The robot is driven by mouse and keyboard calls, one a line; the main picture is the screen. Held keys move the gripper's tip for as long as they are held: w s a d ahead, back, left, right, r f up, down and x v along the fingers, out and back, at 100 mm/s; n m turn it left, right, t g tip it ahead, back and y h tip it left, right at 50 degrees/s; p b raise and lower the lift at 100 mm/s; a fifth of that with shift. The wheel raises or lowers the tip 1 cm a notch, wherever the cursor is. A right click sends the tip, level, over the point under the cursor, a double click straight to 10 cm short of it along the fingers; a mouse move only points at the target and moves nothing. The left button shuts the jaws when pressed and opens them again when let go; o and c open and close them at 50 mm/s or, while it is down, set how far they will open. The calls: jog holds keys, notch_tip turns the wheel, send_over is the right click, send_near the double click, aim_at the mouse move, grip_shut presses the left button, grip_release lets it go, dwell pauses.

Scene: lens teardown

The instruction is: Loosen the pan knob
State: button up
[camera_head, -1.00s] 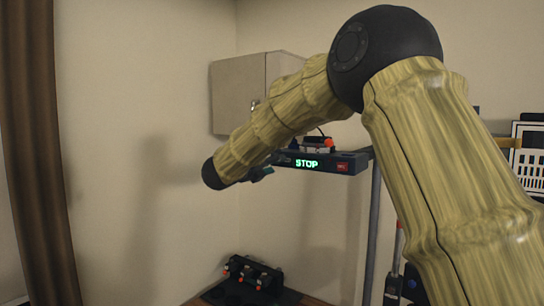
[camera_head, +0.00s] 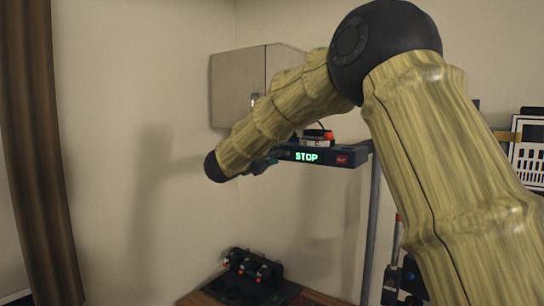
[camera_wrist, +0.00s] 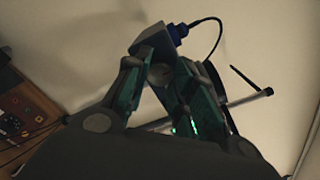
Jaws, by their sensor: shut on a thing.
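My gripper (camera_wrist: 155,62) points away from me in the wrist view, its two green and grey fingers closing together at the tips. They are shut on a dark grey block (camera_wrist: 152,42) with a blue plug (camera_wrist: 179,33) and a black cable. I cannot tell whether this block is the pan knob or a part near it; no separate pan knob can be made out. In the head view my gripper (camera_head: 262,165) is small, beside the left end of a dark unit (camera_head: 325,154) with a green STOP display, and its fingertips are unclear.
A grey post (camera_head: 372,230) stands under the right of the STOP unit. A beige wall cabinet (camera_head: 238,88) hangs behind my arm. A black rack (camera_head: 250,268) with orange-tipped parts sits low on a wooden surface. A brown curtain (camera_head: 40,160) hangs at the left.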

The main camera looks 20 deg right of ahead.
jog(key=shift+f, duration=0.1)
jog(key=shift+n+b, duration=0.7)
jog(key=shift+n, duration=8.1)
jog(key=shift+f, duration=0.1)
jog(key=o, duration=1.1)
jog(key=shift+c, duration=0.2)
jog(key=shift+s+a, duration=0.1)
